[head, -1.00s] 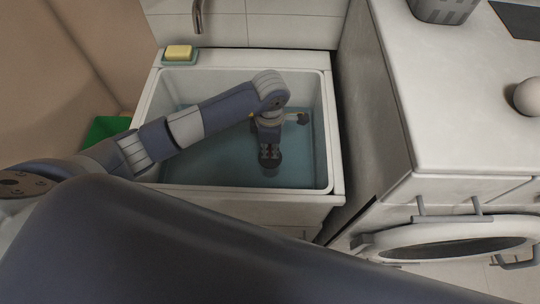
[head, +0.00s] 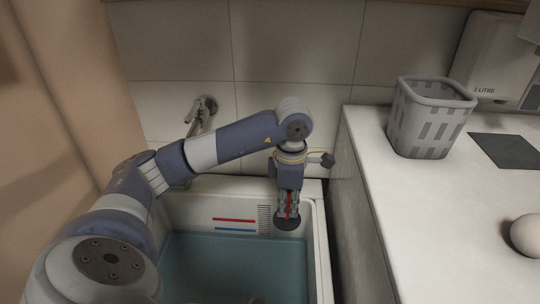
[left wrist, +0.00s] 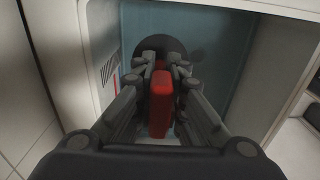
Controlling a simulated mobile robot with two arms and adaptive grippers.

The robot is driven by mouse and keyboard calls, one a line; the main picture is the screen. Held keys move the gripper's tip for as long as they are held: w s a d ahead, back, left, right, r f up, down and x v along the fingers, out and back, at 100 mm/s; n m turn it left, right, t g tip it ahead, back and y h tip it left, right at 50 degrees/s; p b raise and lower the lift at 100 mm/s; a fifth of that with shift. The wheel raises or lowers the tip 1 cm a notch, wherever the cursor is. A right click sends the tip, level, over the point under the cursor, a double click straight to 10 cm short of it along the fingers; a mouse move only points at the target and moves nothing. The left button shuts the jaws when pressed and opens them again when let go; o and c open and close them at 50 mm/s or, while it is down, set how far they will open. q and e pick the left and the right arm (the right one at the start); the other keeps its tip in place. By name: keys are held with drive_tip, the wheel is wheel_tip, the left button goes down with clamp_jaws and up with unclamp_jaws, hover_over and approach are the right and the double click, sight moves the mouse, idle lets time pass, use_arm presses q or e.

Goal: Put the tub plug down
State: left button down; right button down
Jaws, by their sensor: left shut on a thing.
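My left gripper (head: 288,203) points down over the back right part of the tub (head: 318,250). It is shut on the tub plug (head: 287,223), which has a round black disc and a red upright handle. In the left wrist view the red handle (left wrist: 160,105) is between the fingers, with the black disc beyond it. The plug appears held above the blue water (head: 235,265), near the back wall with its red and blue lines. The gap below the disc is hard to judge. My right gripper is not in view.
A tap (head: 201,117) is on the tiled wall behind the tub. To the right is a white worktop (head: 400,200) with a grey basket (head: 428,118), a dark flat panel (head: 507,151) and a pale ball (head: 526,235). A narrow dark gap separates tub and worktop.

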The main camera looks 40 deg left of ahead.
use_arm(q)
drive_tip(key=shift+w+a+r, duration=0.1)
drive_tip(key=shift+w+r, duration=0.05)
drive_tip(key=shift+r, duration=0.25)
drive_tip(key=shift+w+r, duration=0.15)
drive_tip(key=shift+w, duration=0.15)
drive_tip(key=w+a+p, duration=0.1)
drive_tip(key=w+a, duration=0.1)
drive_tip(key=w, duration=0.2)
drive_tip(key=w+a+f+p, duration=0.1)
drive_tip(key=w+a+p, duration=0.1)
drive_tip(key=w+a, duration=0.1)
drive_tip(key=w+a+p, duration=0.1)
drive_tip(key=w+a, duration=0.2)
drive_tip(key=w, duration=0.3)
drive_tip(key=shift+a+f, duration=0.15)
drive_tip(key=shift+f, duration=0.15)
drive_tip(key=shift+f+p, duration=1.15)
drive_tip(key=shift+f, duration=0.6)
drive_tip(key=shift+a, duration=0.1)
drive_tip(key=shift+f, duration=0.15)
drive_tip(key=c, duration=2.1)
unclamp_jaws()
drive_tip(key=shift+f, duration=0.1)
drive_tip(key=o, duration=0.4)
